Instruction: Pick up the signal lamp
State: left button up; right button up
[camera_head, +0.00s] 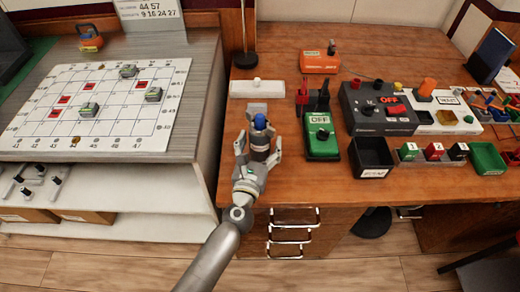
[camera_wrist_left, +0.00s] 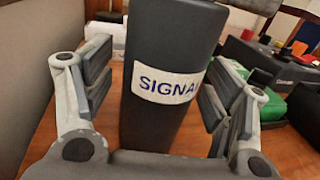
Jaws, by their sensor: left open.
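The signal lamp (camera_head: 260,137) is a dark upright cylinder with a blue top and a pale label band. It stands on the wooden desk near its front left edge. In the left wrist view the signal lamp (camera_wrist_left: 168,55) fills the middle, its white label reading "SIGNA", the rest cut off by a finger. My left gripper (camera_head: 259,153) is open, with one finger on each side of the lamp. In the wrist view, a gap shows between the left finger and the lamp; the right finger is very near it, and I cannot tell if it touches. My right gripper is not in view.
A green "OFF" box (camera_head: 321,137) stands just right of the lamp, and a white block (camera_head: 258,89) lies behind it. A black bin (camera_head: 372,157) and a dark switch box (camera_head: 378,109) are farther right. A grey counter with a grid board (camera_head: 95,105) is at left.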

pick_arm(q)
jog(key=shift+c, duration=0.2)
jog(key=c, duration=1.5)
jog(key=shift+r, duration=0.15)
jog(key=shift+r, duration=0.1)
